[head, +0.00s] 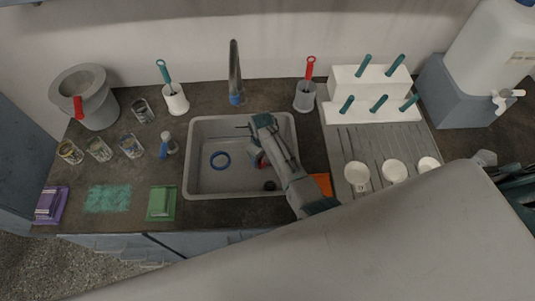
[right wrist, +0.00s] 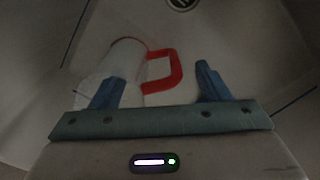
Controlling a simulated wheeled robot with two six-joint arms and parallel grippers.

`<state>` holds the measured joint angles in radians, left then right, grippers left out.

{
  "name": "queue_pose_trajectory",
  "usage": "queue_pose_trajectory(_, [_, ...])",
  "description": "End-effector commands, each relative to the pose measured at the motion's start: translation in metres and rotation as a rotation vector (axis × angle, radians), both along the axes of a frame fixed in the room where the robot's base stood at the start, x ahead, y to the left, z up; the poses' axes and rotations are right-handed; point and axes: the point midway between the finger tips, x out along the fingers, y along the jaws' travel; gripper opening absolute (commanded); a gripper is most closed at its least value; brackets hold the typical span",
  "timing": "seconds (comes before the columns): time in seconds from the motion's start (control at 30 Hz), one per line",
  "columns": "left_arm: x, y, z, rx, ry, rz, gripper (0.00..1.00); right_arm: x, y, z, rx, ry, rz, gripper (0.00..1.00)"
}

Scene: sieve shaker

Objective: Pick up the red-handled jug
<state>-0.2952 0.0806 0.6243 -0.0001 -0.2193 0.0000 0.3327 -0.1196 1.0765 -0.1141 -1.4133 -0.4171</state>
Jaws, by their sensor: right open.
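The red-handled jug lies in the grey sink (head: 206,180). In the right wrist view its pale body (right wrist: 125,58) is at the left and its red handle (right wrist: 176,66) is near the middle. My right gripper (right wrist: 160,73) is open, with one blue finger over the jug's body and the other to the right of the handle. It does not appear closed on anything. In the head view my right arm reaches into the sink and hides most of the jug; only a bit of red (head: 261,160) shows. My left gripper is not in view.
A grey pot (head: 94,100) with a red handle, several cans and a green block (head: 161,203) stand left. A drainboard (head: 385,142) with white cups and a rack (head: 370,82) are right.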

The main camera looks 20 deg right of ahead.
Motion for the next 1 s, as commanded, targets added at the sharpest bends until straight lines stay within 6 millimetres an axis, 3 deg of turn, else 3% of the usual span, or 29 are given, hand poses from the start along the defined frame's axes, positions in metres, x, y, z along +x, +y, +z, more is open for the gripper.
queue_pose_trajectory(0.2, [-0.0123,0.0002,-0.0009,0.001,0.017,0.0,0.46,0.0004,0.0,-0.0002,0.0,-0.001,0.0,0.68])
queue_pose_trajectory(0.5, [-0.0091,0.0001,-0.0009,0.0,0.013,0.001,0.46,0.0,-0.0001,-0.0003,0.0,0.0,0.0,0.1])
queue_pose_trajectory(1.0, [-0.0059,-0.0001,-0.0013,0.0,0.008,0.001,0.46,-0.0001,0.0,0.0022,0.0,0.0,0.0,0.1])
